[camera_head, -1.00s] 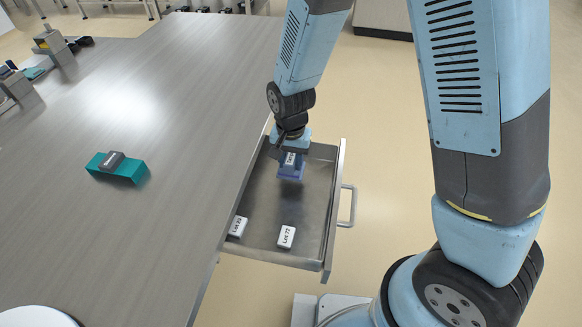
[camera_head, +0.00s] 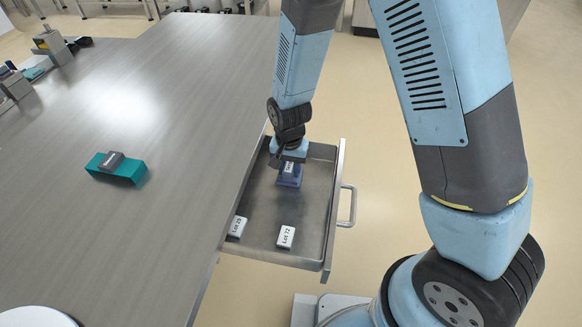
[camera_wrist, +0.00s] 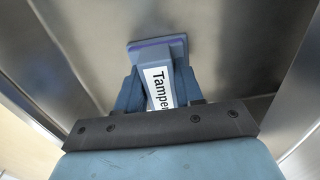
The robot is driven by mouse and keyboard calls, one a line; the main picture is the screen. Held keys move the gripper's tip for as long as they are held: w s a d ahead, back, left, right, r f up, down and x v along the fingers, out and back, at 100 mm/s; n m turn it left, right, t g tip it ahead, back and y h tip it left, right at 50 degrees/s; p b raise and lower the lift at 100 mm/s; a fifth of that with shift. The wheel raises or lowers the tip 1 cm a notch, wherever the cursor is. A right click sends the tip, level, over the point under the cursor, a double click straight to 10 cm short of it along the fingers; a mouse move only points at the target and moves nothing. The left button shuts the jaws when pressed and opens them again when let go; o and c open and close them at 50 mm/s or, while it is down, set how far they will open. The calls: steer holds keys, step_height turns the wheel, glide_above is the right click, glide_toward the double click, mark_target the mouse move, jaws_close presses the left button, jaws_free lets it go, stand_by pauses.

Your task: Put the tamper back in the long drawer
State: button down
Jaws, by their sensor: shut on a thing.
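The tamper (camera_head: 289,179) is a blue-grey block with a wider flat base and a white label; the label reads "Tamper" in the wrist view (camera_wrist: 158,88). My gripper (camera_head: 289,160) is shut on its upper part, inside the far end of the open long drawer (camera_head: 262,222). In the wrist view my gripper's fingers (camera_wrist: 152,93) stand on both sides of the tamper, with the metal drawer floor behind it. The tamper's base looks at or very near the floor; I cannot tell whether it touches.
Two white blocks, Lot 29 (camera_head: 237,227) and Lot 72 (camera_head: 286,237), lie in the drawer's near end. The drawer's middle is clear. The drawer handle (camera_head: 347,206) faces right. A teal block with a dark labelled piece (camera_head: 117,168) sits on the grey table (camera_head: 150,220).

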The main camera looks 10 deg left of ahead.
mark_target(289, 166)
steer(key=c, duration=0.7)
jaws_free()
step_height(289, 166, up, 12)
steer(key=shift+r, duration=0.1)
